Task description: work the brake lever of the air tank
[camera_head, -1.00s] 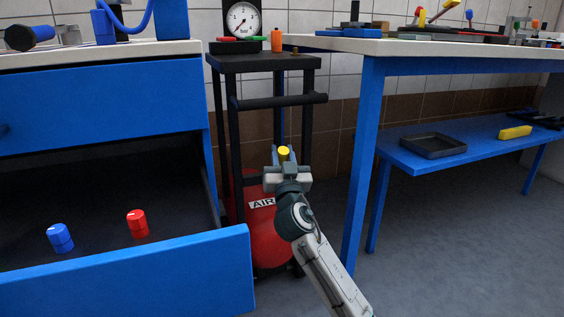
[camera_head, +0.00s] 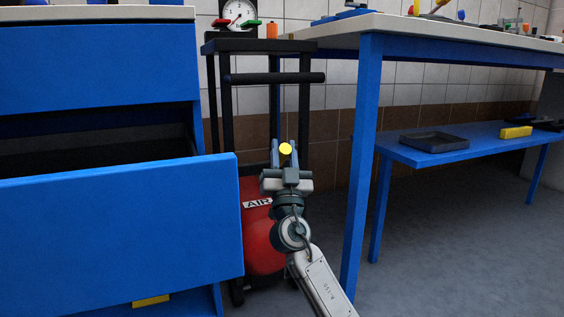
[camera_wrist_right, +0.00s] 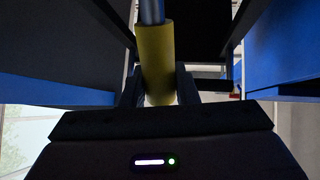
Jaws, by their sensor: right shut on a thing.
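The red air tank (camera_head: 262,245) with its white AIR label stands in a black wheeled frame between the drawer cabinet and the table. The brake lever's yellow grip (camera_head: 286,149) shows between the fingers of my right gripper (camera_head: 285,158). In the right wrist view the yellow grip (camera_wrist_right: 155,60) sits on a grey rod, and my right gripper (camera_wrist_right: 160,92) is shut on it, a finger on each side. My gripper and forearm hide part of the tank and the lower part of the lever. My left gripper is not in view.
The blue cabinet's open drawer (camera_head: 120,215) juts out close to the left of the tank. A blue table leg (camera_head: 363,170) stands close on the right. The cart's black handle bar (camera_head: 275,78) is above my gripper. Open floor lies at the right.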

